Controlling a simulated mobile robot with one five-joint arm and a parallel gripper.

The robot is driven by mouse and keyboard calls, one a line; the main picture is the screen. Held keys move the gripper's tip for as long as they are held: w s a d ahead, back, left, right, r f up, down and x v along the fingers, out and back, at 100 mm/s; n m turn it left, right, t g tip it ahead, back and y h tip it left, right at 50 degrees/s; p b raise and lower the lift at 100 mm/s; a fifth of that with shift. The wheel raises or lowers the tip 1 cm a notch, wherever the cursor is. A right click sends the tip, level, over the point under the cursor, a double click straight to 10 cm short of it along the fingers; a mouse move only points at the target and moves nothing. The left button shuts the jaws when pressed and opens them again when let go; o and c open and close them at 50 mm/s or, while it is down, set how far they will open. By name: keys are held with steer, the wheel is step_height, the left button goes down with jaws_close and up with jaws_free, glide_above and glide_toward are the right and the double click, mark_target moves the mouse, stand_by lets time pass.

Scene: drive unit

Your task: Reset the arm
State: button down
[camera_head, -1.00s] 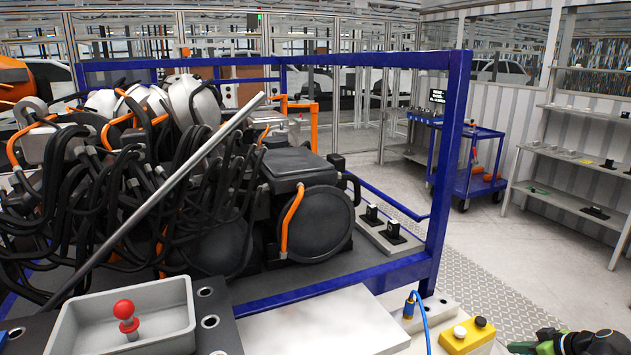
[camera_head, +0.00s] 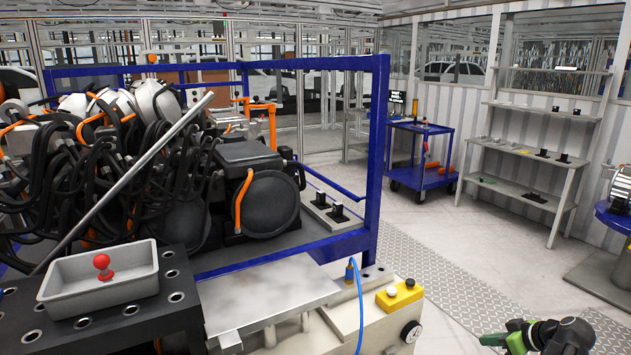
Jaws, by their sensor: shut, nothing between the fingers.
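My gripper (camera_head: 493,340) shows at the bottom right edge of the head view, green and black, pointing left. It is shut and empty. Part of my arm (camera_head: 562,337), black and green, is folded low behind it, and the rest is cut off by the frame. The gripper is over open floor, to the right of the bench and touching nothing that I can see.
A drive unit with black cables (camera_head: 150,170) sits inside a blue frame (camera_head: 376,150). A grey tray (camera_head: 75,305) holds a red-knobbed part (camera_head: 102,264). A yellow button box (camera_head: 400,297) is left of my gripper. A blue cart (camera_head: 418,175) and shelves (camera_head: 540,155) stand behind; floor between is free.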

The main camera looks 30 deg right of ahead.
steer(key=w+a+r+g+y+p, duration=0.1)
steer(key=w+a+g+y+p, duration=0.15)
steer(key=w+a, duration=1)
steer(key=w+a+g+y+p, duration=0.1)
steer(key=w+a+g+p, duration=0.25)
steer(key=w+a, duration=0.85)
steer(key=a+r+g+h+p, duration=0.3)
steer(key=a+p, duration=0.2)
steer(key=a, duration=2.8)
steer(key=shift+a+r, duration=0.2)
steer(key=shift+a, duration=0.05)
